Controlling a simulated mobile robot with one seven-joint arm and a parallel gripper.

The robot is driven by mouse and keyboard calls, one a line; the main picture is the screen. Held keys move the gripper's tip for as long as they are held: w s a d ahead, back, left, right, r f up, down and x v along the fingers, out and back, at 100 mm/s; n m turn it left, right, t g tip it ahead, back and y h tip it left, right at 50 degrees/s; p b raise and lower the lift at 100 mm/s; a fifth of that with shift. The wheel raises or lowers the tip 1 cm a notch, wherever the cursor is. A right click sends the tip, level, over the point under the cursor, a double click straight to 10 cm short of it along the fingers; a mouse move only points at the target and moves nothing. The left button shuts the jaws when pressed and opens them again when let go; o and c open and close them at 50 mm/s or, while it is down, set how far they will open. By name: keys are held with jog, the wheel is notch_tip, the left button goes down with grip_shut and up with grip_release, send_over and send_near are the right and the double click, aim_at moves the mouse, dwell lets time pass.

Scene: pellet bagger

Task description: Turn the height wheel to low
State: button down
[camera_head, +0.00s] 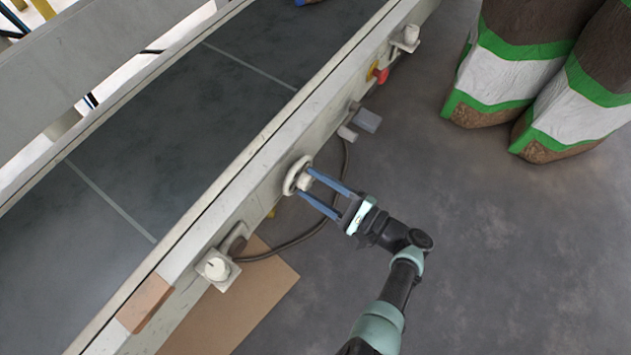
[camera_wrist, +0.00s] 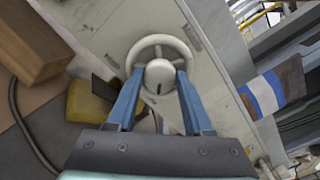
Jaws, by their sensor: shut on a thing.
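The height wheel (camera_head: 294,176) is a pale handwheel on the side of the conveyor frame. In the wrist view the wheel (camera_wrist: 160,41) shows its round rim and a rounded hub (camera_wrist: 159,76) with a dark mark on it. My gripper (camera_head: 307,183) reaches the wheel from the right, its blue fingers on either side of the hub. In the wrist view my gripper (camera_wrist: 159,82) is shut on the hub. I cannot read any height markings near the wheel.
A conveyor belt (camera_head: 180,130) runs behind the frame. A round white knob (camera_head: 216,268) sits lower left, a grey box (camera_head: 366,120) and red button (camera_head: 380,76) upper right. A cable (camera_head: 300,238) hangs below. Sacks (camera_head: 515,75) stand upper right; the floor (camera_head: 500,260) is clear lower right.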

jog(key=shift+m+p, duration=0.3)
jog(key=shift+m, duration=1.2)
jog(key=shift+c, duration=1.5)
grip_release()
jog(key=v, duration=1.3)
